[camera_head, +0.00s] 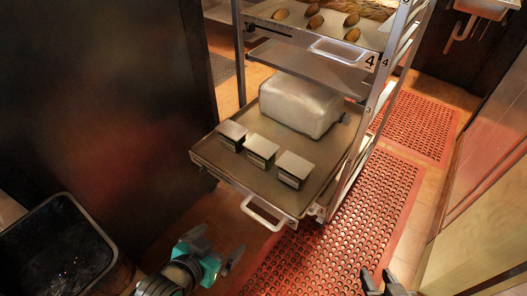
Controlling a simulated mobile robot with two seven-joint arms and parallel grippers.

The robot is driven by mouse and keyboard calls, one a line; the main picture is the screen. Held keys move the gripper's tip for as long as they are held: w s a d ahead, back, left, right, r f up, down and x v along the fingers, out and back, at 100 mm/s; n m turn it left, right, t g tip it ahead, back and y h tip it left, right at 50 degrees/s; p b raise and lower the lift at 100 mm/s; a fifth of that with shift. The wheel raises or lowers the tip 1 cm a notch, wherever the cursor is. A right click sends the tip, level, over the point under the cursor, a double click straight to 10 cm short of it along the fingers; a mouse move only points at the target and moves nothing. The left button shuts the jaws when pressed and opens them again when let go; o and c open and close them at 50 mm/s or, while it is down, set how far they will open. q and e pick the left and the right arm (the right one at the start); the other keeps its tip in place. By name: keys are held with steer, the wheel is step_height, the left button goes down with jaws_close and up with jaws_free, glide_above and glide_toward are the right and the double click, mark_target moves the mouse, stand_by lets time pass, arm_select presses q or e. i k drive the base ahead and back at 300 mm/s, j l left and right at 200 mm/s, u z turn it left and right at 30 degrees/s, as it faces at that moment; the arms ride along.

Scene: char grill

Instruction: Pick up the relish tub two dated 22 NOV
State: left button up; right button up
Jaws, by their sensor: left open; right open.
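Three small lidded tubs stand upright in a row on a pulled-out metal tray (223,166) of the rack: a left tub (233,135), a middle tub (261,151) and a right tub (294,169). Each has a pale lid and a light label on its front. The label writing is too small to read, so I cannot tell which is dated 22 NOV. My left gripper (218,246) is open and empty, in front of the tray and left of its handle. My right gripper (377,278) is open and empty at the bottom edge, right of the tray and apart from it.
A large metal container (300,103) stands behind the tubs on the tray. A rack post (366,120) rises at the right, with an upper tray above. A black bin (60,245) stands lower left. Red mats (350,225) cover the floor.

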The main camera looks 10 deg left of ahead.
mark_target(262, 153)
steer(key=i+l, duration=0.55)
steer(key=l, duration=0.15)
steer(key=i+l+u, duration=0.2)
steer(key=l, duration=0.15)
steer(key=i+l+u, duration=0.25)
steer(key=l+u, duration=0.1)
steer(key=u, duration=2.15)
steer(key=j, duration=0.1)
